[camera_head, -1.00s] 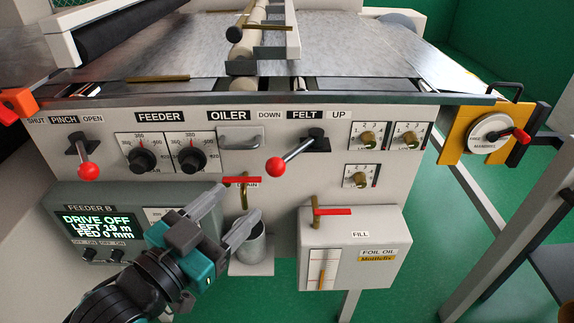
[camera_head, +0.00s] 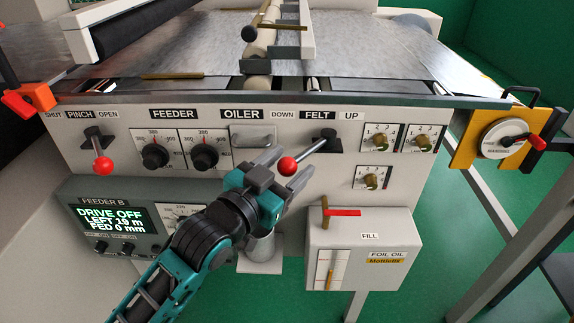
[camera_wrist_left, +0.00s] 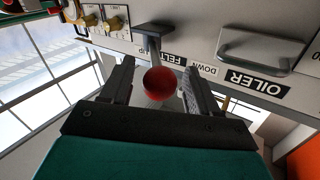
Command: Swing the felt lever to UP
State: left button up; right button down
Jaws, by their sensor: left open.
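The felt lever (camera_head: 309,152) is a metal rod with a red ball knob (camera_head: 288,166), on a black pivot block under the FELT label (camera_head: 322,115). It points down and left from the pivot, with the knob on the DOWN side. My left gripper (camera_head: 288,168) is open, with its fingers on either side of the knob. In the left wrist view the red knob (camera_wrist_left: 160,83) sits between the two open fingers, with gaps visible on both sides. My right gripper is not in view.
The pinch lever (camera_head: 103,166) with another red ball is at the left of the panel. A steel handle (camera_head: 253,136) is fixed under the OILER label. A white foil oil box (camera_head: 350,240) with a red-handled valve (camera_head: 342,213) juts out below right. Feeder dials (camera_head: 204,157) sit left.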

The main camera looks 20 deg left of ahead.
pick_arm(q)
grip_shut()
dwell(0.6)
